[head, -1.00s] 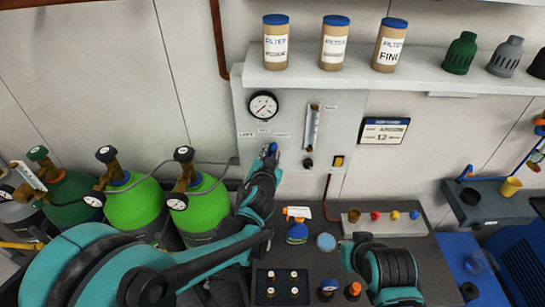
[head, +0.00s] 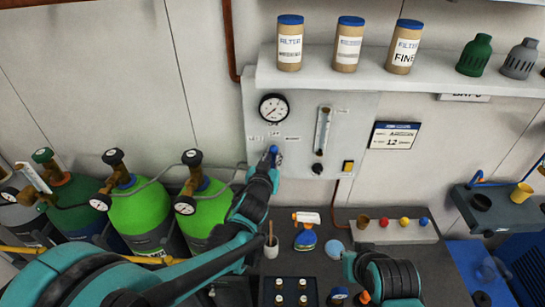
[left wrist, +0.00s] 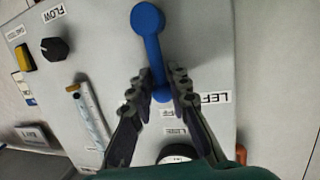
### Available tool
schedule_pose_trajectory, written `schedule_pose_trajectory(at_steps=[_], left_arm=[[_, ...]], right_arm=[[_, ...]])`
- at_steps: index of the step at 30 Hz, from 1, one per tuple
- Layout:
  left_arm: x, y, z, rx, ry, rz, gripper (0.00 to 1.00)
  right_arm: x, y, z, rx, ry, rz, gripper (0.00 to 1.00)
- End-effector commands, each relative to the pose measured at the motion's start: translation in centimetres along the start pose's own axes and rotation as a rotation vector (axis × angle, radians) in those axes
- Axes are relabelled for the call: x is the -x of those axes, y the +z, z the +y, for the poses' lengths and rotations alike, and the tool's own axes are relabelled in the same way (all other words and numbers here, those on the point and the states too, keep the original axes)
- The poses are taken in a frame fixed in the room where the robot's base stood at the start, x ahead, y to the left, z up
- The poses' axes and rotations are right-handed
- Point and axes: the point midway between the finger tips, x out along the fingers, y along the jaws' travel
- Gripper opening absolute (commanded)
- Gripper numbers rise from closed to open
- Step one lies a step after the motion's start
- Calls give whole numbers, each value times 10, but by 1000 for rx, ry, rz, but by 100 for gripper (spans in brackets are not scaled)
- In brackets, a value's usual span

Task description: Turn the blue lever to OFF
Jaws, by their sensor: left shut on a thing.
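The blue lever (head: 274,151) is on the grey wall panel (head: 344,101), below the round gauge (head: 273,108). In the left wrist view the lever (left wrist: 153,50) runs from a large round end at the top down between my fingers. Its lower end is near small labels, one of them reading LEFT (left wrist: 215,98); an OFF label (left wrist: 171,113) is close by, partly hard to read. My left gripper (left wrist: 160,90) is shut on the lever, with a finger on each side; it also shows in the head view (head: 270,164).
A flow tube (head: 323,128) with a black knob and a yellow switch (head: 347,167) are right of the lever. Green gas cylinders (head: 141,212) stand at the left. A spray bottle (head: 306,232) and small items crowd the bench. A shelf (head: 350,84) juts out above.

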Motion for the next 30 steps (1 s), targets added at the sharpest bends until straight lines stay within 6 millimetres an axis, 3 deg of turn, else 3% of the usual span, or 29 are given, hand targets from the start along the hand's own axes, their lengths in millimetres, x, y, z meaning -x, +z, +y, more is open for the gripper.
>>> schedule_pose_trajectory(at_steps=[3, 4, 6, 18, 30], left_arm=[[-1, -3, 1, -1, 3, 6, 0], [-1, -3, 1, -1, 3, 6, 20], [-1, -3, 1, -1, 3, 6, 34], [7, -1, 1, -2, 1, 2, 34], [82, -1, 1, -2, 2, 3, 34]], right_arm=[[0, 0, 0, 0, 0, 0, 0], [0, 0, 0, 0, 0, 0, 0], [0, 0, 0, 0, 0, 0, 0], [0, 0, 0, 0, 0, 0, 0], [0, 0, 0, 0, 0, 0, 0]])
